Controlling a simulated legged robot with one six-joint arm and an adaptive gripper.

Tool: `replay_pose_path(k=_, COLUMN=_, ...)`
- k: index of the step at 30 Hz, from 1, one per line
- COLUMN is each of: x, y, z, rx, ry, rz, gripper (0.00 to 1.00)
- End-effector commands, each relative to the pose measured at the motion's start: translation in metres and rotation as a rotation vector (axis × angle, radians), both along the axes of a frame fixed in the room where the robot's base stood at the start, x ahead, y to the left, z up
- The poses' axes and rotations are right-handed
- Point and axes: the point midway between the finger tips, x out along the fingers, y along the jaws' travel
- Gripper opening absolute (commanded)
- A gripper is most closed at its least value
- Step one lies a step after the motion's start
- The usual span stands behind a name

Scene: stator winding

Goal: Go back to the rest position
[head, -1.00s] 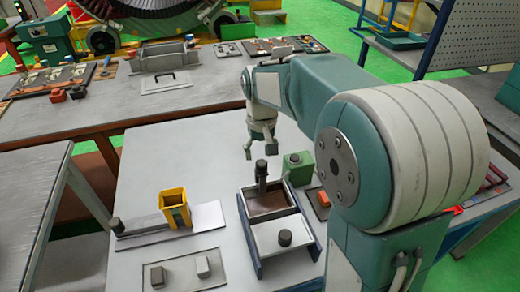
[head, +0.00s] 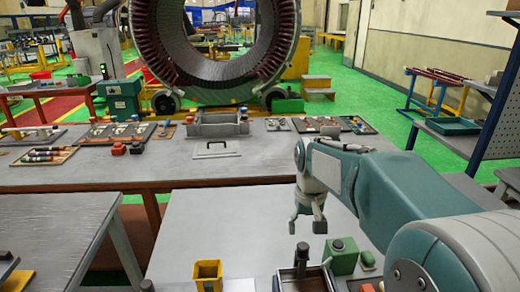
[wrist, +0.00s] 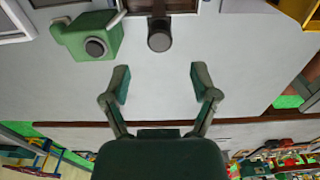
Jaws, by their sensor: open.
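My gripper (head: 306,222) hangs over the near grey table in the head view, pointing down, to the left of my bent arm. In the wrist view my gripper (wrist: 160,85) shows two fingers spread apart with nothing between them. A dark cylindrical handle (wrist: 160,38) stands just beyond the fingertips there, apart from them. The same handle (head: 301,255) shows below my gripper in the head view, in a tray at the bottom edge.
A green block with a dark knob (head: 342,255) stands right of the handle. A yellow square holder (head: 207,275) stands to the left. A longer table (head: 75,175) with tool trays lies behind, and a large ring-shaped stator (head: 215,70) stands beyond. Bare tabletop (head: 235,225) lies left of my gripper.

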Motion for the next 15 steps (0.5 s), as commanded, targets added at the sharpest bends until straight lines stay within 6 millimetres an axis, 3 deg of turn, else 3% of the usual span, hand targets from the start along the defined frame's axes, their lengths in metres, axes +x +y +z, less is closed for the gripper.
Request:
replay_pose_path(k=6, x=-0.049, y=0.000, z=0.029, rx=0.000, ry=-0.114, rz=0.000, gripper=0.77)
replay_pose_path(k=15, x=-0.125, y=0.000, z=0.044, rx=0.000, ry=-0.285, rz=0.000, gripper=0.77)
